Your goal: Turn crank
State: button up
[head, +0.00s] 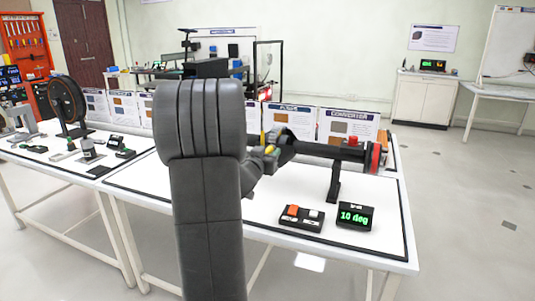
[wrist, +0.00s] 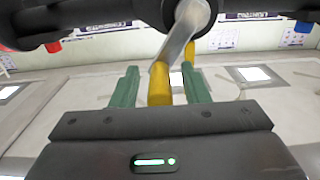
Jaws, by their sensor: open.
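The crank shows in the wrist view as a pale metal arm (wrist: 184,32) with a yellow handle (wrist: 159,84) at its near end. The metal arm runs up to a dark horizontal shaft (wrist: 95,14). My gripper (wrist: 160,74) is open, its two green fingers on either side of the yellow handle, with visible gaps. A second yellow piece (wrist: 189,62) shows behind, close to the right finger. In the head view the dark shaft (head: 325,151) stands on a post above the white table, and my arm hides much of the crank end. Small yellow parts (head: 269,149) show there.
A display (head: 354,217) on the table reads 10 deg. A switch box (head: 302,217) with an orange switch sits beside it. A red disc (head: 376,160) is at the shaft's right end. Poster boards (head: 348,127) stand behind.

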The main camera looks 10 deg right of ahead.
grip_shut()
jog(key=shift+r+p, duration=0.15)
jog(key=shift+p, duration=0.2)
jog(key=shift+a+r+n+p, duration=0.15)
jog(key=shift+n+p, duration=0.15)
jog(key=shift+p, duration=0.15)
jog(key=shift+w+a+r+n+p, duration=0.1)
jog(key=shift+w+a+n+p, duration=0.3)
jog(key=shift+n+p, duration=0.9)
jog(key=shift+w+a+r+n+p, duration=0.2)
jog(key=shift+a+n+p, duration=0.45)
jog(key=shift+p, duration=1.1)
jog(key=shift+w+a+n+p, duration=0.3)
jog(key=shift+w+n+p, duration=0.1)
jog(key=shift+n+p, duration=0.95)
